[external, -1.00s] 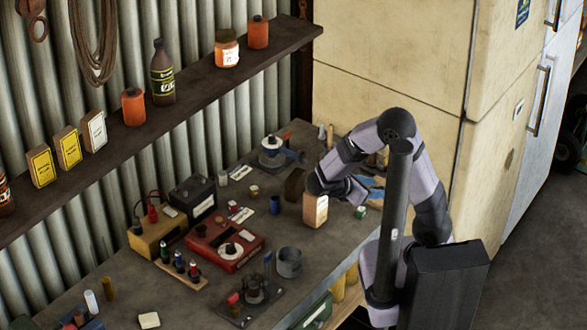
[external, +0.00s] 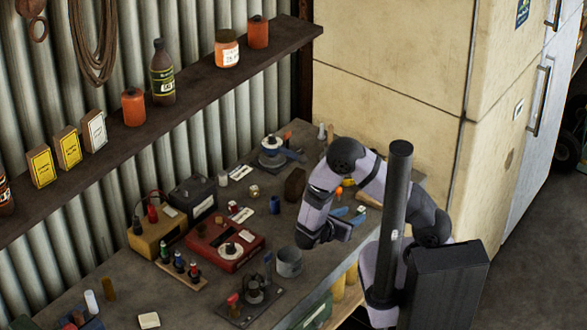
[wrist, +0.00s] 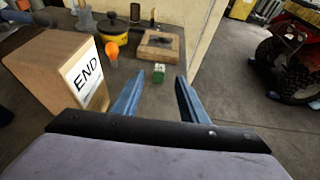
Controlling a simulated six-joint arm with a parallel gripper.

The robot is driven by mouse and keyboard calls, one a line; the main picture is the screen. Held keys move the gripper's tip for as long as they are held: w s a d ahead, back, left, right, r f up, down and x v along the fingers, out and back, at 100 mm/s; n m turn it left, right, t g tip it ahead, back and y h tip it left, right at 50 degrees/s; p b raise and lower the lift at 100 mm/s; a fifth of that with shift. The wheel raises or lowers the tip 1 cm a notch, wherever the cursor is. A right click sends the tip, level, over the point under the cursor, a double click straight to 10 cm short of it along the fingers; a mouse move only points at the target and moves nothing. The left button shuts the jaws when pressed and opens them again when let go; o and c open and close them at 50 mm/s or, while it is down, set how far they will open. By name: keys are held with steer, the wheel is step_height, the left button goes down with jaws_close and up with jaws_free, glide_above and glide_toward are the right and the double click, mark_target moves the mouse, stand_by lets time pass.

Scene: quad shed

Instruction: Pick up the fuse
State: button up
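A small green block with a pale top (wrist: 159,72) stands on the bench ahead of my gripper in the wrist view; it may be the fuse, but I cannot tell for sure. It also shows in the external view (external: 361,210), close to the fingers. My gripper (wrist: 157,88) is open, its two blue fingers apart with nothing held. The block appears between the finger lines, beyond the tips. In the external view my gripper (external: 349,213) is low over the right part of the bench, pointing right.
A tan box labelled END (wrist: 86,78) stands close on the left of the fingers; my arm hides it in the external view. Beyond are an orange bulb-like thing (wrist: 112,52), a yellow pot (wrist: 114,35) and a wooden block (wrist: 160,47). The bench edge is close on the right.

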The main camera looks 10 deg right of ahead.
mark_target(360, 209)
steer(key=shift+w+d+f+p, duration=0.15)
steer(key=shift+w+d+p, duration=0.2)
steer(key=shift+w+d, duration=0.1)
steer(key=shift+w+d+f, duration=0.2)
steer(key=shift+w+d, duration=0.05)
steer(key=shift+w, duration=0.05)
steer(key=shift+w+d+p, duration=0.4)
steer(key=shift+w+p, duration=0.05)
steer(key=shift+p, duration=0.15)
steer(key=p+x, duration=0.1)
steer(key=x, duration=0.2)
steer(key=shift+w+p, duration=0.1)
steer(key=shift+p, duration=0.2)
steer(key=shift+w+d+f, duration=0.2)
steer(key=shift+w+f, duration=0.05)
steer(key=shift+w, duration=0.05)
jaws_close()
